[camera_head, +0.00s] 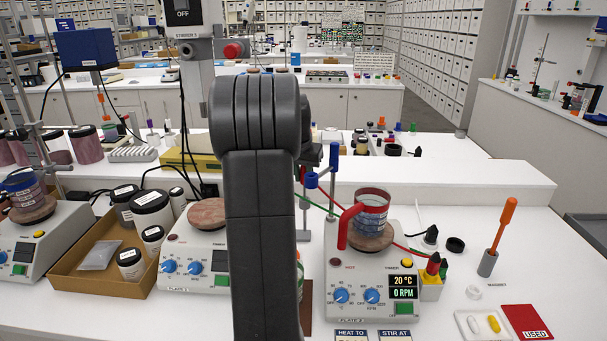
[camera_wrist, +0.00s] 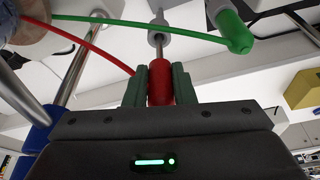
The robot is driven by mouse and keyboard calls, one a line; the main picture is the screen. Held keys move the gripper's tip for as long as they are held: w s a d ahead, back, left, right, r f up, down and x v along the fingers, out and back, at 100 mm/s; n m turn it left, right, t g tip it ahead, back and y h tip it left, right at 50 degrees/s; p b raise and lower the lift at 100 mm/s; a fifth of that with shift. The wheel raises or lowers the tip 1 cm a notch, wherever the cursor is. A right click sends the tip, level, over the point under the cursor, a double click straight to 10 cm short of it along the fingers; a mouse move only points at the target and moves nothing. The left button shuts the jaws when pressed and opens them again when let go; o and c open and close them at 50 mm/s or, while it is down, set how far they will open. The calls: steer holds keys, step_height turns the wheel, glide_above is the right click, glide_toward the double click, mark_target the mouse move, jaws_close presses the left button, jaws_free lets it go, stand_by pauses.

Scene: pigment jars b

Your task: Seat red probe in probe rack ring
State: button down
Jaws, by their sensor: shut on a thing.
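My gripper (camera_wrist: 160,88) is shut on the red probe (camera_wrist: 160,84) in the wrist view, its green fingers on either side of the red grip. A thin metal shaft runs from the grip toward a grey ring-like collar (camera_wrist: 157,36) at the top of the picture. The shaft lines up with this collar, but I cannot tell whether it passes through. A red cable (camera_wrist: 97,46) runs off to the left. In the head view my arm hides the gripper, the probe and any rack behind it.
A green probe end (camera_wrist: 232,32) with a green cable lies close at the right in the wrist view. In the head view, a beaker (camera_head: 371,205) stands on the right hotplate (camera_head: 370,280), with cables nearby. A cardboard box (camera_head: 70,277) holds jars at left.

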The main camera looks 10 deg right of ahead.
mark_target(304, 201)
steer(key=shift+f+b, duration=1.5)
steer(key=shift+f, duration=1)
steer(key=c, duration=1.1)
jaws_free()
steer(key=shift+c, duration=0.2)
steer(key=v, duration=1.4)
steer(key=shift+f, duration=0.1)
